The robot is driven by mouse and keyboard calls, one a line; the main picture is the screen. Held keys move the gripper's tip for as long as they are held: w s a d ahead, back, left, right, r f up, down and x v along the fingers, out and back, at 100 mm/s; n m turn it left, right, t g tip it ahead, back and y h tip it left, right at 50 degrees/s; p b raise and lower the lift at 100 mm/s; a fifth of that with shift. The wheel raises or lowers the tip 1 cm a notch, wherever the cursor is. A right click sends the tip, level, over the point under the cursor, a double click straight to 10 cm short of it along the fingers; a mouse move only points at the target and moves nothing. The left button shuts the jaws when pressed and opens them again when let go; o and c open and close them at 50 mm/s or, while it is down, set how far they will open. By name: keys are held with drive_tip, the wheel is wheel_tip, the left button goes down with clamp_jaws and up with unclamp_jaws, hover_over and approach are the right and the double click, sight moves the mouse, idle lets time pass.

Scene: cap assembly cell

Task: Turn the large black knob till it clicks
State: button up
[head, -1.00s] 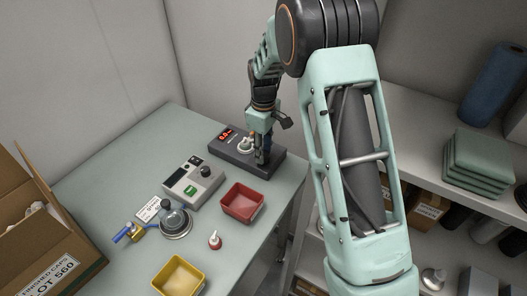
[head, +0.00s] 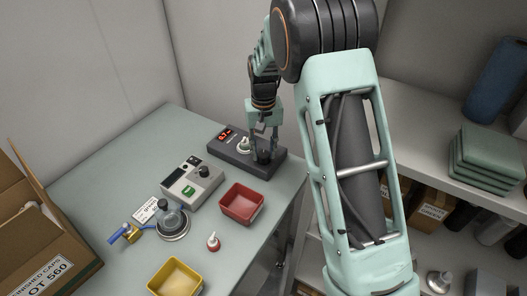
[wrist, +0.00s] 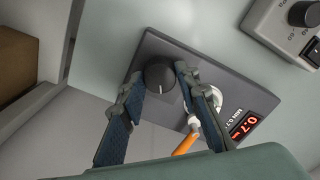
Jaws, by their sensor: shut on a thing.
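The large black knob (wrist: 159,75) with a pale pointer line stands on the right part of the dark box (head: 220,143), which has a lit red display (wrist: 254,122) reading 0.7 in the wrist view. My gripper (wrist: 159,78) is shut on the knob, one blue-padded finger on each side of it. In the head view the knob (head: 263,157) is partly hidden between the fingers of my gripper (head: 264,155).
A white fitting (head: 244,145) with an orange part (wrist: 185,144) sits on the box beside the knob. A pale grey unit (head: 178,190) with a smaller black knob (head: 206,171) stands nearby. A red bin (head: 240,212) and a yellow bin (head: 177,280) are nearer on the table.

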sight(263, 154)
drive_tip(key=m, duration=1.2)
drive_tip(key=shift+m, duration=0.3)
drive_tip(key=shift+p, duration=0.3)
drive_tip(key=o, duration=1.2)
drive_tip(key=shift+c, duration=0.2)
drive_tip(key=shift+r, duration=0.1)
wheel_tip(263, 154, up, 12)
